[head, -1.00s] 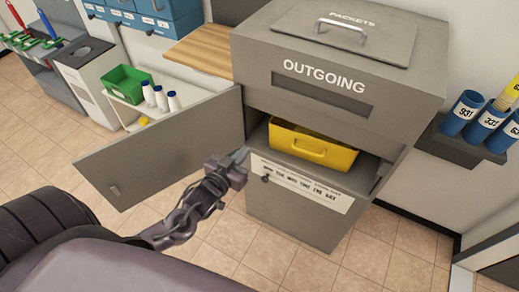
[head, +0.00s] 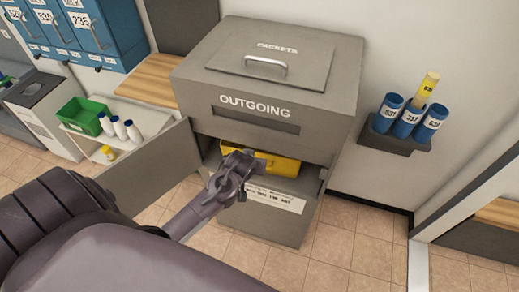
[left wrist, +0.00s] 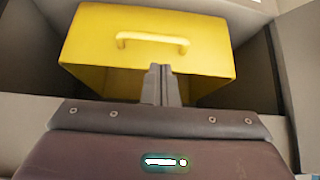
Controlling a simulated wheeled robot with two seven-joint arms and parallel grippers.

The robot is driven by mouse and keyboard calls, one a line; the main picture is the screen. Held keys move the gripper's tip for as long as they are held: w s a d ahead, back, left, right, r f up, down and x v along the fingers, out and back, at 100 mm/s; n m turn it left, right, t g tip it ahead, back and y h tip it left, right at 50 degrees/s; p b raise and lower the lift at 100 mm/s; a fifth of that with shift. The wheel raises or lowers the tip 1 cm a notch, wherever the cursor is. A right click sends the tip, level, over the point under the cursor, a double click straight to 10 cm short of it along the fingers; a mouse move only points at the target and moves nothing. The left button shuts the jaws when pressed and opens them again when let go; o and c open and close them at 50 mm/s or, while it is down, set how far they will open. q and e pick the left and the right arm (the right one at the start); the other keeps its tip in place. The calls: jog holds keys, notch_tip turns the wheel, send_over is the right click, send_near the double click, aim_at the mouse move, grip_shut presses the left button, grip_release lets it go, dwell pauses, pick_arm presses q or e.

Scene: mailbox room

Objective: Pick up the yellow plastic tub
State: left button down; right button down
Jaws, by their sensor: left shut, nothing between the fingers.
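The yellow plastic tub (head: 277,164) sits in the open compartment of the grey OUTGOING box, below its slot. In the left wrist view the tub (left wrist: 90,45) fills the upper middle, with a yellow handle (left wrist: 152,41) on its face. My left gripper (head: 246,156) is in front of the tub and hides its left part in the head view. Its fingers (left wrist: 160,84) are shut together and empty, pointing at the tub below the handle. I cannot tell whether they touch it. My right gripper is not in view.
The grey OUTGOING box (head: 262,82) has its door (head: 150,170) swung open to the left. A shelf left of it holds a green bin (head: 85,116) and white bottles (head: 120,128). Blue tubes (head: 410,118) stand in a wall rack at right. Tiled floor (head: 345,235) at the right front is clear.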

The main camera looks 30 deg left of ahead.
pick_arm(q)
jog(key=shift+x, duration=3.8)
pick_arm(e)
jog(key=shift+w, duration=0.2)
